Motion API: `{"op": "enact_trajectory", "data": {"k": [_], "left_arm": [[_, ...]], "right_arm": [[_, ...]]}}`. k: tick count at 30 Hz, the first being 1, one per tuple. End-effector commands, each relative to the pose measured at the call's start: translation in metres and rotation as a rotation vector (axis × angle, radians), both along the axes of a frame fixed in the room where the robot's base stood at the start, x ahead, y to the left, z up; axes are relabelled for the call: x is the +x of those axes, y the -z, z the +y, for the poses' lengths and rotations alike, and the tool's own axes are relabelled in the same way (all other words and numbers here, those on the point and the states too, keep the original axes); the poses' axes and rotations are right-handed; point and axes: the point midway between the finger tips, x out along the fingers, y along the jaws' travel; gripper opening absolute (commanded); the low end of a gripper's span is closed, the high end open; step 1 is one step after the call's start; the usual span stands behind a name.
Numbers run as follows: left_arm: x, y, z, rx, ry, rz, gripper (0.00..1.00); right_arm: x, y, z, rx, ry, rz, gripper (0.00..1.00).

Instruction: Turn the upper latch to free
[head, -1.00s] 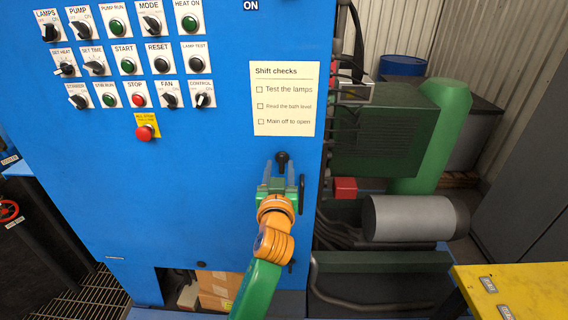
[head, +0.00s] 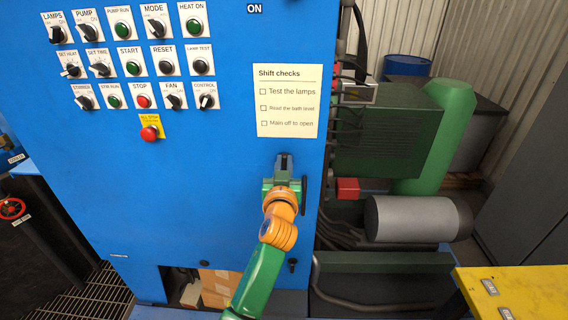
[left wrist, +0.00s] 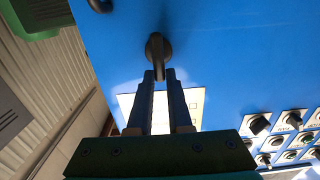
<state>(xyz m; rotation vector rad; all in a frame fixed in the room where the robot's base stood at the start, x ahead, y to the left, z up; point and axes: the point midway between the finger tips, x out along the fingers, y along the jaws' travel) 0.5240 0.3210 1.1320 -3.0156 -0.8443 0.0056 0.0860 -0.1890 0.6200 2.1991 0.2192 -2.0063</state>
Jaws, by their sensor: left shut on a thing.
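The upper latch is a small black turn-knob on the blue cabinet door, below the paper checklist. In the head view my left gripper (head: 283,157) covers most of it. In the left wrist view the latch (left wrist: 157,46) shows as a round dark hub with a tab, and the tab's end sits between the fingertips of my left gripper (left wrist: 160,76). The fingers are shut on this tab. The lower latch (head: 292,265) is a small black knob further down the same door, apart from my arm. My right gripper is not in view.
The blue cabinet (head: 215,200) carries rows of switches and a red stop button (head: 149,133) at upper left. A black door handle (head: 304,190) stands just right of my gripper. Right of the cabinet are a grey motor (head: 415,218) and a yellow surface (head: 520,290).

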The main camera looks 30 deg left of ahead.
Motion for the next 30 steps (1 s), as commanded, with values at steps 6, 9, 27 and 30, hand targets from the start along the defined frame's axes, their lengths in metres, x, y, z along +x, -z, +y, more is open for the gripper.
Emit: {"op": "enact_trajectory", "data": {"k": [6, 9, 27, 30], "left_arm": [[0.001, 0.000, -0.002, 0.068, 0.000, 0.042, 0.00], [0.002, -0.001, -0.003, 0.129, -0.001, 0.080, 0.00], [0.008, 0.004, -0.013, 0.612, 0.001, 0.372, 0.00], [0.009, 0.006, -0.014, 0.693, 0.001, 0.420, 0.00]], "right_arm": [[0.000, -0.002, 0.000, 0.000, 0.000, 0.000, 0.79], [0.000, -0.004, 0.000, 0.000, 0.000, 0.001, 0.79], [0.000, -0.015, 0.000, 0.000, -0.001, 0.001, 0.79], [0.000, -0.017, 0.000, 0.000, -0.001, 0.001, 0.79]]}}
